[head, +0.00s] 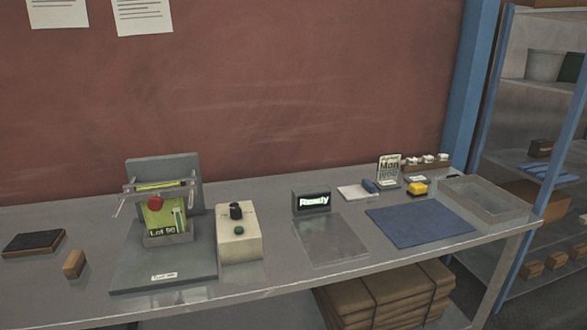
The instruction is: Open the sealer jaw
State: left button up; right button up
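The sealer (122,271) stands on the left half of the bench, with a flat grey base and an upright back plate. A metal bar (128,187) with a red knob (155,202) runs across its front; I take this to be the jaw. A yellow-green pouch marked "Lot 90" (160,216) stands upright behind the bar, in a grey holder. I cannot tell whether the jaw is clamped on the pouch. A beige control box (240,250) with a black dial and green button stands just right of the sealer. Neither gripper is in view.
A dark tablet-like block (33,243) and a small wooden block (74,264) lie to the left. A scale with a "Ready" display (311,201), a blue mat (420,223) and a clear tray (487,198) are to the right. A shelf rack (497,110) stands beyond the bench's right end.

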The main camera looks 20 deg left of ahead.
aim_at(155, 197)
jog(key=u, duration=1.3)
